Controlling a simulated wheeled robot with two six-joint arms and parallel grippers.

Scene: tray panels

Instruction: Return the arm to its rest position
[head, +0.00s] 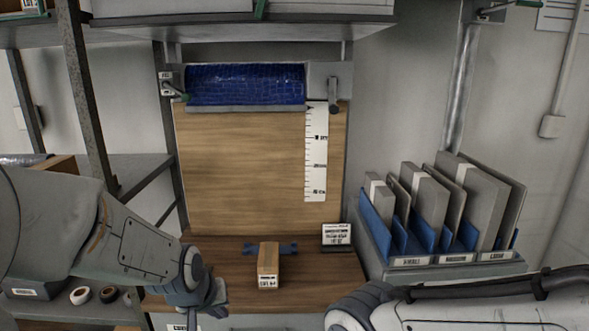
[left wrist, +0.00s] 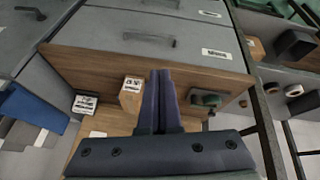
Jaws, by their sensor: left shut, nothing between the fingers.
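My left arm comes in from the left in the head view and ends at my left gripper (head: 216,303) over the left front of the wooden worktop (head: 325,268). In the left wrist view the two dark fingers (left wrist: 162,90) lie together, shut and empty. A small brown box (head: 267,265) with a white label stands on the worktop, to the right of the gripper and apart from it. The box also shows in the left wrist view (left wrist: 131,94), left of the fingers. Part of my right arm shows at the lower right of the head view; its gripper is out of sight.
A blue film roll (head: 245,84) hangs above the wooden back panel (head: 240,160). A label card (head: 336,234) stands at the worktop's right. A rack (head: 436,262) of grey panels is further right. Tape rolls (head: 80,295) sit on the left shelf. A dark post (head: 87,100) rises near my left arm.

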